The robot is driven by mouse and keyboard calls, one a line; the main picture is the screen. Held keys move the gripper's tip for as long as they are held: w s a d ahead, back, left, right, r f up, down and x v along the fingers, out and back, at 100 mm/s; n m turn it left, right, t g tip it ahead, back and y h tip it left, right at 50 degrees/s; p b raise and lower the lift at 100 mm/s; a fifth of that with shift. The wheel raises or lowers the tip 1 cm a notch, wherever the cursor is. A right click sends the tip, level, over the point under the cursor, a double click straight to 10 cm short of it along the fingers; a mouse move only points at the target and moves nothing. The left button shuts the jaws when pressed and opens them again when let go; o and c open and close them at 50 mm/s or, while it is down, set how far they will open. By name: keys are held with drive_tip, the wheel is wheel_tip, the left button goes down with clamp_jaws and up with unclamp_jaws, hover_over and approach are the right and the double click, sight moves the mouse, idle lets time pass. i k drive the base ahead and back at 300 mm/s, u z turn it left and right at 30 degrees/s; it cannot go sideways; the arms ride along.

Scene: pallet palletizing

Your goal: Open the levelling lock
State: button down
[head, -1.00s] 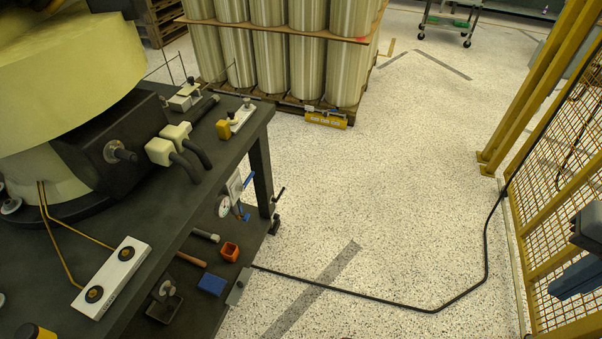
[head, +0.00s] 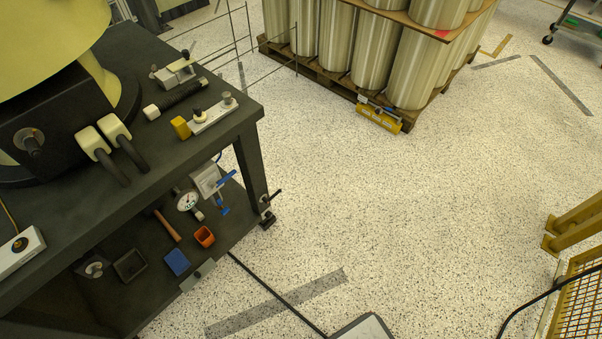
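No part is plainly marked as the levelling lock. A small dark fitting with a T-shaped handle (head: 268,206) sits at the foot of the black bench's near right leg and may be it. I cannot tell whether it is locked or open. On the bench top, two cream blocks with black lever handles (head: 112,140) stand beside the base of the yellow machine. A white plate with a knob and a yellow block (head: 208,117) lies near the bench corner. My gripper is not in view.
The black bench (head: 225,98) fills the left; its lower shelf holds a dial gauge (head: 187,201), an orange cup (head: 205,237) and a blue block (head: 177,262). A loaded pallet (head: 335,85) stands behind. A cable (head: 270,290) crosses the floor. Yellow fencing (head: 580,300) is at right. The middle floor is clear.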

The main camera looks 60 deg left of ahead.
sight(266, 201)
drive_tip(key=u, duration=0.25)
drive_tip(key=i, duration=1.35)
drive_tip(key=u, duration=1.35)
drive_tip(key=i, duration=0.8)
drive_tip(key=u, duration=1.35)
drive_tip(key=i, duration=0.4)
drive_tip(key=u, duration=0.2)
